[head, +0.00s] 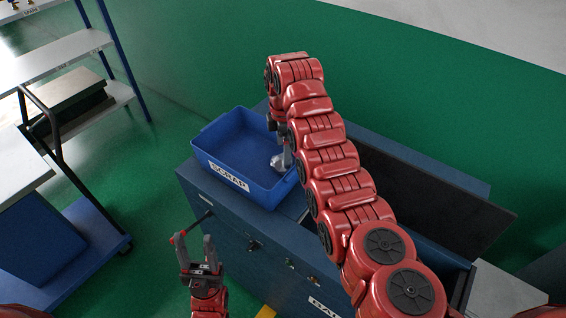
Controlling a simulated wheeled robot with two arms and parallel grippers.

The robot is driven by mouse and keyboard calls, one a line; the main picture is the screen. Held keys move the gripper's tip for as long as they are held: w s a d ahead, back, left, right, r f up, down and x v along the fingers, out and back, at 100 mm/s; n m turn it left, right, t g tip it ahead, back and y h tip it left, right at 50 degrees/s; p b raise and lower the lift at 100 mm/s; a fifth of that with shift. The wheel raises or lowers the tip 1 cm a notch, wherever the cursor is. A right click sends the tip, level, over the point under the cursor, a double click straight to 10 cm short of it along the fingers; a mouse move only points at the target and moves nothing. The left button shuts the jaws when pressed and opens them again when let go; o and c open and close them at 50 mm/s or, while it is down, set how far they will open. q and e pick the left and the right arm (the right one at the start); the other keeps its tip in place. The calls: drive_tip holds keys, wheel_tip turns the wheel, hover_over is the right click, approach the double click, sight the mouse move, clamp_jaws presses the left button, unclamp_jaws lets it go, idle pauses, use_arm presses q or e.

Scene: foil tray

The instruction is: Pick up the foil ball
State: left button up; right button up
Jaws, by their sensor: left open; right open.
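The foil ball (279,163) is a small silvery lump in the right part of the blue scrap bin (218,178). My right arm reaches over from the right. My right gripper (283,156) points down into the bin at the foil ball, with its jaws open. It partly hides the ball, and I cannot tell whether the fingers touch it. My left gripper (196,240) is open and empty, low in front of the cabinet and apart from the bin.
The bin stands on a dark blue cabinet (240,225). A lever with a red knob (175,238) sticks out near my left gripper. A dark panel (440,200) stands open at the right. A cart (95,235) and shelves (75,52) are at the left.

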sight(283, 169)
drive_tip(key=shift+f, duration=0.3)
wheel_tip(283, 169, down, 4)
drive_tip(key=p, duration=0.3)
drive_tip(key=shift+f, duration=0.1)
drive_tip(key=shift+w+f, duration=0.1)
drive_tip(key=shift+f, duration=0.4)
drive_tip(key=c, duration=1.1)
drive_tip(key=shift+r, duration=0.15)
